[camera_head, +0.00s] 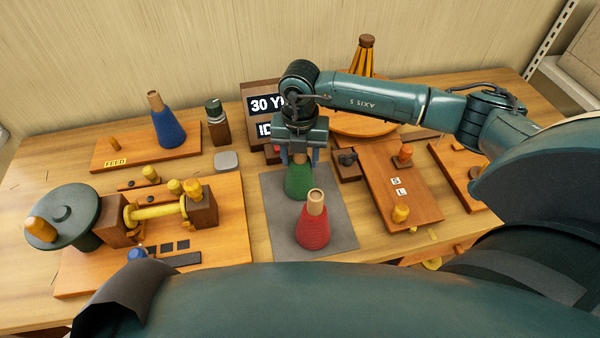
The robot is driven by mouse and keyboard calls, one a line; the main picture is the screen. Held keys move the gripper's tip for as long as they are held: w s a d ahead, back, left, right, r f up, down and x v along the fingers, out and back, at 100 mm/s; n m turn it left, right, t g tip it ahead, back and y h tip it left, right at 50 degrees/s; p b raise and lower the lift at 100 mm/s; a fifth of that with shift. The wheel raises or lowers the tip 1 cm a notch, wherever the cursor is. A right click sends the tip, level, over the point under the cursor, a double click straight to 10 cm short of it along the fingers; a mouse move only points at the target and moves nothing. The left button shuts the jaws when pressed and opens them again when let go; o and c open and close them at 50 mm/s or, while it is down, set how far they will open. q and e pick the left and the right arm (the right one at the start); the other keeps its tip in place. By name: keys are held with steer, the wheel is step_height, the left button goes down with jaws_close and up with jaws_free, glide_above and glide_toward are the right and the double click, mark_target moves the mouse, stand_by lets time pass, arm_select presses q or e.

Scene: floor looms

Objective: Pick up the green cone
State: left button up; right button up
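The green cone (299,182) of thread stands upright on a grey mat (345,225) in the middle of the table, behind the red cone (313,230). My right gripper (300,158) points down from above at the green cone's wooden tip. Its fingers sit on either side of the tip and look apart from it, so the gripper appears open. The gripper body hides the very top of the tip. My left gripper is not in view.
The red cone stands close in front. A dark sign (262,104) stands behind the gripper, and a small dark block (346,168) sits just right of the green cone. A blue cone (168,124) stands on the feed board (125,153) at the left, and a winder board (225,240) lies at the front left.

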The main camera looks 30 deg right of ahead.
jaws_close()
stand_by(0.3)
